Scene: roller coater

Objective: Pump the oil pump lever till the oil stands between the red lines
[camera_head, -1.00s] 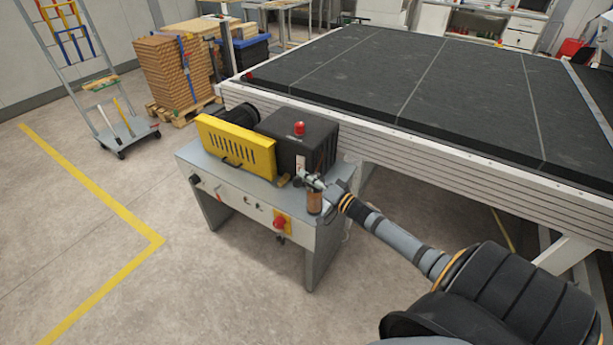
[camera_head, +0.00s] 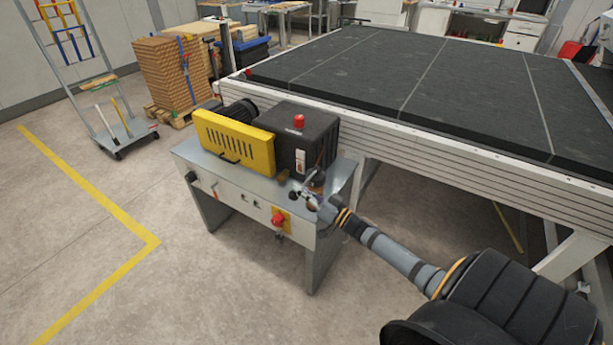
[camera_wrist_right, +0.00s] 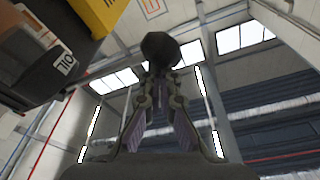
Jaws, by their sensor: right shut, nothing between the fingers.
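The oil unit is a black box (camera_head: 300,140) with a red cap (camera_head: 299,121), beside a yellow guard on a grey bench. A small pale label or gauge (camera_head: 300,161) shows on its front; oil level and red lines are too small to make out. A dark round knob (camera_head: 293,195), apparently the lever's end, is at the bench's front right. My right gripper (camera_head: 308,192) is shut and empty beside it. In the right wrist view the knob (camera_wrist_right: 160,48) lies just beyond the shut fingertips (camera_wrist_right: 160,82); contact cannot be told. My left gripper is out of view.
The yellow guard (camera_head: 234,143) is left of the black box. A red switch (camera_head: 278,219) is on the bench front. Open floor lies left.

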